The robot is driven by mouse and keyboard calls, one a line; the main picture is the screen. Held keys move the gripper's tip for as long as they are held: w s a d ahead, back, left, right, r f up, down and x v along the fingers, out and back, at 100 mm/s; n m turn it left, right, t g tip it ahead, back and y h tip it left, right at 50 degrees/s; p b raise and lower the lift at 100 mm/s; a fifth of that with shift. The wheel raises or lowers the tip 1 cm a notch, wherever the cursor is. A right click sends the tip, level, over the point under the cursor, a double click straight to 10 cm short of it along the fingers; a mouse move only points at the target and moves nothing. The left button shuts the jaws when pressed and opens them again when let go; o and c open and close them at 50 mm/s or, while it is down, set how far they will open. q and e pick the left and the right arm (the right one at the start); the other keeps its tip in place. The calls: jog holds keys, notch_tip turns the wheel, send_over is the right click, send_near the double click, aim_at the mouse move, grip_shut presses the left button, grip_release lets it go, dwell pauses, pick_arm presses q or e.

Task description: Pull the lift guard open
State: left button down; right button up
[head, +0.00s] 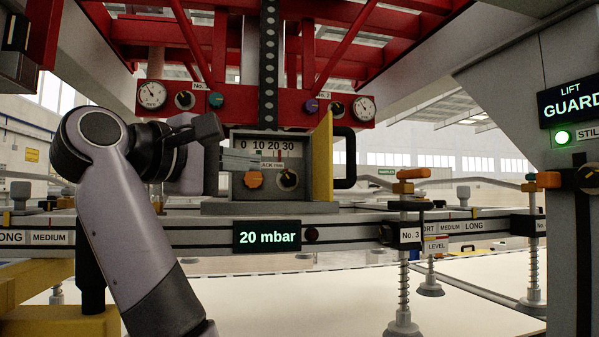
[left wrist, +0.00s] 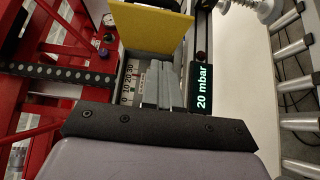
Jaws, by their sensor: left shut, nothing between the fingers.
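A yellow panel (head: 323,160) stands upright, nearly edge-on, at the right of the grey control box; I take it to be the lift guard. It also shows in the left wrist view (left wrist: 147,27), ahead of the fingers. A black bar handle (head: 349,158) is just right of it. The sign on the right pillar (head: 572,101) reads LIFT GUARD, with a lit green lamp below. My left gripper (head: 262,159) is shut and empty in front of the control box, left of the panel. Its fingers also show in the left wrist view (left wrist: 164,85). My right gripper is not in view.
The grey control box (head: 228,179) has a 0 to 30 scale and two knobs. A 20 mbar display (head: 267,236) sits on the rail below it. A red frame (head: 200,75) with gauges hangs above. A sprung suction cup (head: 403,290) stands at the right.

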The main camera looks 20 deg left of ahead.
pick_arm(q)
jog(key=p, duration=0.2)
send_near(327, 168)
jog(key=w+a, duration=0.1)
jog(key=w, duration=0.3)
jog(key=shift+w+d, duration=0.15)
jog(key=shift+d, duration=0.4)
jog(key=shift+w+d, duration=0.2)
jog(key=shift+d, duration=0.3)
jog(key=shift+w+d, duration=0.1)
jog(key=shift+d, duration=0.2)
jog(key=shift+w+d, duration=0.15)
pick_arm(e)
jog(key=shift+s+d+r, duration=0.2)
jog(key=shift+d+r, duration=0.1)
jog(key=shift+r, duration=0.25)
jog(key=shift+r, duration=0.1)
